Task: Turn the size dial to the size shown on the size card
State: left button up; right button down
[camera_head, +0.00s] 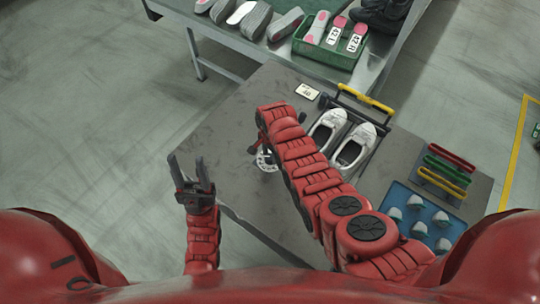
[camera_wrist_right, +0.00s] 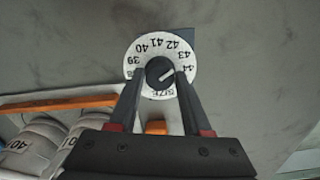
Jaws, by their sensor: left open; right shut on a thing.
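The size dial (camera_wrist_right: 147,50) is a white disc with black numbers from about 39 to 44 and a dark centre knob (camera_wrist_right: 160,70). A pale line on the knob points up and right, roughly toward 44. My right gripper (camera_wrist_right: 159,76) is shut on the knob, one finger on each side. In the head view the dial (camera_head: 265,161) is partly hidden by my right arm and gripper. The size card (camera_head: 307,91) lies on the table beyond the dial; its small print looks like 40. My left gripper (camera_head: 187,166) is open and empty, left of the table.
White shoes (camera_head: 355,146) stand right of my right arm, by a yellow-handled rack (camera_head: 366,97). Red, green and yellow handles (camera_head: 444,170) and a blue tray (camera_head: 399,193) of grey pieces lie farther right. A bench (camera_head: 235,37) with soles and a green crate (camera_head: 335,57) stands behind.

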jog(key=n+b, duration=0.1)
jog(key=n, duration=0.1)
jog(key=n+b, duration=0.1)
jog(key=shift+f+n, duration=0.2)
jog(key=shift+n, duration=0.2)
jog(key=n+b, duration=0.3)
jog(key=n, duration=0.2)
jog(key=n+b, duration=0.2)
jog(key=n, duration=0.2)
jog(key=shift+n+b, duration=0.35)
jog(key=shift+n, duration=0.05)
jog(key=shift+r+n+b, duration=0.1)
jog(key=shift+n+b, duration=0.6)
jog(key=shift+n, duration=1)
jog(key=shift+s, duration=0.1)
jog(key=shift+c, duration=1.8)
grip_release()
jog(key=shift+r, duration=0.1)
